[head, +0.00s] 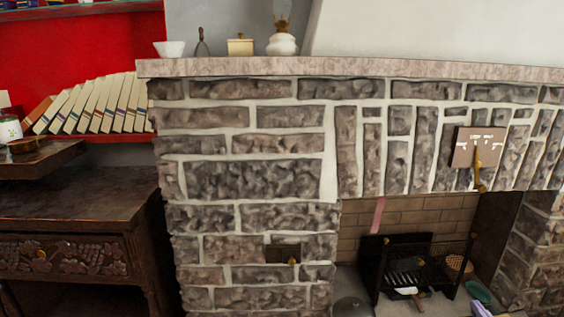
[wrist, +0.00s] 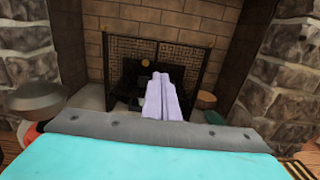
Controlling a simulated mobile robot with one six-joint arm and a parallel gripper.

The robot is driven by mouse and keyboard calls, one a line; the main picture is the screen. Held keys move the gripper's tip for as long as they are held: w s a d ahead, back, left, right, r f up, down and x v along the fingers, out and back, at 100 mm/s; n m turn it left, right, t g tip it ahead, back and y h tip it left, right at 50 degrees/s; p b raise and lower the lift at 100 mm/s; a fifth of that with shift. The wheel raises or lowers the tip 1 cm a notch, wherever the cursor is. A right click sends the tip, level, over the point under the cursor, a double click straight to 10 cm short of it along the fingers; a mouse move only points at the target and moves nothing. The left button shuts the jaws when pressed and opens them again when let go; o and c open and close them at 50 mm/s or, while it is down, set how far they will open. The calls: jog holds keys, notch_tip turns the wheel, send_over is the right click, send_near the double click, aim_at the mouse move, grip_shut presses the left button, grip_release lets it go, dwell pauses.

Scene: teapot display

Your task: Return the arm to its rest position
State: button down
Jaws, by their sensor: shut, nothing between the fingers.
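My gripper (wrist: 160,76) shows in the wrist view as two pale lavender fingers side by side in the middle. They are shut against each other, with nothing between them. They point toward the fireplace and overlap the dark fire grate (wrist: 128,62) in the picture. I cannot tell the distance between them and the grate. In the head view, only a small lavender piece shows at the bottom edge, right of centre. The rest of my arm is out of that view.
A stone fireplace with a mantel shelf (head: 350,67) fills the head view. A white bowl (head: 169,48), a small box (head: 241,46) and an oil lamp (head: 282,42) stand on it. A dark wooden cabinet (head: 75,200) and a row of books (head: 100,105) are at left.

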jog(key=w+a+r+n+g+y+p, duration=0.1)
jog(key=w+a+r+n+y+p, duration=0.15)
jog(key=w+a+p, duration=0.7)
jog(key=w+a+r+n+g+y+p, duration=0.15)
jog(key=a+y, duration=0.25)
jog(key=a, duration=1.2)
jog(key=s+a+f+n+g+y+p, duration=0.25)
jog(key=a+n+g+p, duration=0.2)
jog(key=a, duration=0.75)
jog(key=s+a+f+n+g+y+p, duration=0.25)
jog(key=a+p, duration=0.25)
jog(key=a, duration=0.8)
jog(key=s+a+f+n+g+h+p, duration=0.1)
jog(key=s+a+n+g+p, duration=0.4)
jog(key=s, duration=0.5)
jog(key=s+a+f+n+g+h+p, duration=0.2)
jog(key=s+a+n+g+p, duration=0.3)
jog(key=s+a, duration=0.4)
jog(key=s+d+f+n+g+h, duration=0.1)
jog(key=s+d+n+g+h, duration=0.3)
jog(key=s+d+n, duration=0.9)
jog(key=s+n+h, duration=0.1)
jog(key=n+h, duration=0.1)
jog(key=h, duration=0.1)
jog(key=shift+d+n+p, duration=0.3)
jog(key=shift+n+p, duration=0.05)
jog(key=shift+n, duration=0.05)
